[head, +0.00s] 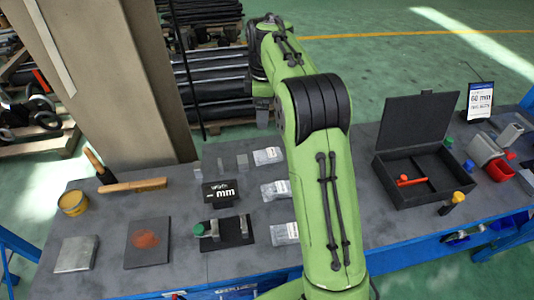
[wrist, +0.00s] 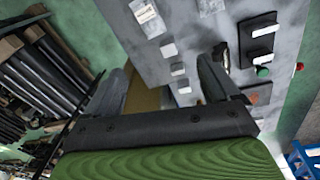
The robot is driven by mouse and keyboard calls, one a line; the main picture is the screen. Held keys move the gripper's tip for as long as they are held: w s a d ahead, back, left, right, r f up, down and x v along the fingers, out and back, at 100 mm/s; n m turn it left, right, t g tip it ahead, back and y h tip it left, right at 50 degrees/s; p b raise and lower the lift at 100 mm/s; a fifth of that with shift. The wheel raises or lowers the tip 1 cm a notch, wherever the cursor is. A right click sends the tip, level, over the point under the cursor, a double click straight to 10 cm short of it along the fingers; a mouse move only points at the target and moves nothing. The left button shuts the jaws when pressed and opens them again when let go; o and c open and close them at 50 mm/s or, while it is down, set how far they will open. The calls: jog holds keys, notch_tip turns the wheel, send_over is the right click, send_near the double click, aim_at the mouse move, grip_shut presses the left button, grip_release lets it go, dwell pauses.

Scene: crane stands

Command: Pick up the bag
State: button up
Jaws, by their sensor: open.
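Three small clear bags with white labels lie in a column on the grey bench in the head view: a far bag (head: 267,156), a middle bag (head: 275,189) and a near bag (head: 284,233). My green arm passes just right of them. Two bags also show at the top of the wrist view, one left (wrist: 147,17) and one right (wrist: 210,6). My gripper (wrist: 168,78) is open, with its two dark fingers apart and no bag between them. The bags lie beyond the fingertips in that view. In the head view I cannot make out the fingers.
A black "mm" sign (head: 220,192), small metal blocks (head: 220,165) and a black stand plate (head: 238,231) are left of the bags. An open black case (head: 412,184) is right of my arm. A brush (head: 132,186) lies by the pillar (head: 135,90).

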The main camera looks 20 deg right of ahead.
jog(key=w+d+f+n+g, duration=0.1)
jog(key=w+d+f+n, duration=0.2)
jog(key=w+f, duration=0.3)
jog(key=b, duration=0.2)
send_over(268, 153)
notch_tip(268, 153, down, 12)
jog(key=shift+w+a+r, duration=0.15)
jog(key=shift+r, duration=0.05)
jog(key=f, duration=0.5)
jog(key=shift+s+f, duration=0.2)
jog(key=shift+f, duration=0.15)
jog(key=c, duration=1.3)
notch_tip(268, 153, up, 10)
jog(key=p, duration=0.1)
jog(key=s+a+r+m, duration=0.6)
jog(key=a+m, duration=0.4)
jog(key=m, duration=0.6)
jog(key=shift+r, duration=0.9)
